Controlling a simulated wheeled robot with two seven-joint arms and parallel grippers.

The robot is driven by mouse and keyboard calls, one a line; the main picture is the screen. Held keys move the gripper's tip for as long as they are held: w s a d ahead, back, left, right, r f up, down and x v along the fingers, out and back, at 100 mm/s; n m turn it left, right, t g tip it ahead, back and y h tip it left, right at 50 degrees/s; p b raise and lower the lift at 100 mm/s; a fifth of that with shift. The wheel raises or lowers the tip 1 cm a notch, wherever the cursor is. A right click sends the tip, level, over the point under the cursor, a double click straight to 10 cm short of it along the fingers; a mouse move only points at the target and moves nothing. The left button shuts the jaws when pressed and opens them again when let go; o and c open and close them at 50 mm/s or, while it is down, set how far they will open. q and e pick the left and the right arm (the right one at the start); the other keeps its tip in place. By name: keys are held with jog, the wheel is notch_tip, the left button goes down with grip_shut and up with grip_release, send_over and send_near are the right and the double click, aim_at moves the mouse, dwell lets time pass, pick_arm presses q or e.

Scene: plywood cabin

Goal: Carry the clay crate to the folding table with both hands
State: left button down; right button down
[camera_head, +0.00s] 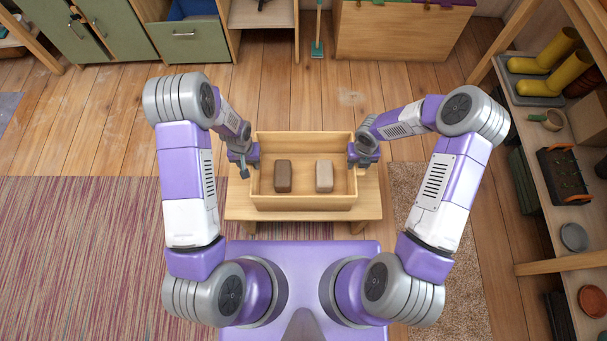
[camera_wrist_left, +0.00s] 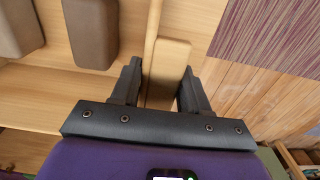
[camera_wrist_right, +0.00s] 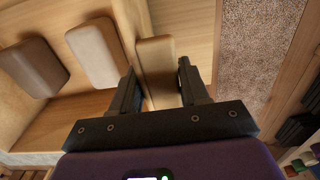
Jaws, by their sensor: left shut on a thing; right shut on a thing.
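The clay crate (camera_head: 305,203) is a light wooden open box in the middle of the head view. It holds a dark brown clay block (camera_head: 283,177) and a pale beige clay block (camera_head: 324,176), side by side and apart. My left gripper (camera_head: 250,161) is shut on the handle on the crate's left side; this handle (camera_wrist_left: 168,62) lies between the fingers in the left wrist view. My right gripper (camera_head: 358,158) is shut on the opposite handle (camera_wrist_right: 156,60). The crate is level, on or just above a low wooden table (camera_head: 240,212); I cannot tell which. I cannot identify a separate folding table.
A shelf unit (camera_head: 545,150) with yellow boots (camera_head: 556,50) stands along the right. Green cabinets (camera_head: 120,30) and a wooden chest (camera_head: 400,32) line the back. A striped rug (camera_head: 90,250) lies at left. Bare plank floor (camera_head: 110,120) is clear behind the table.

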pick_arm(q)
jog(key=shift+w+r, duration=0.1)
jog(key=shift+r, duration=0.15)
pick_arm(e)
jog(key=shift+w+r, duration=0.1)
jog(key=shift+r, duration=0.2)
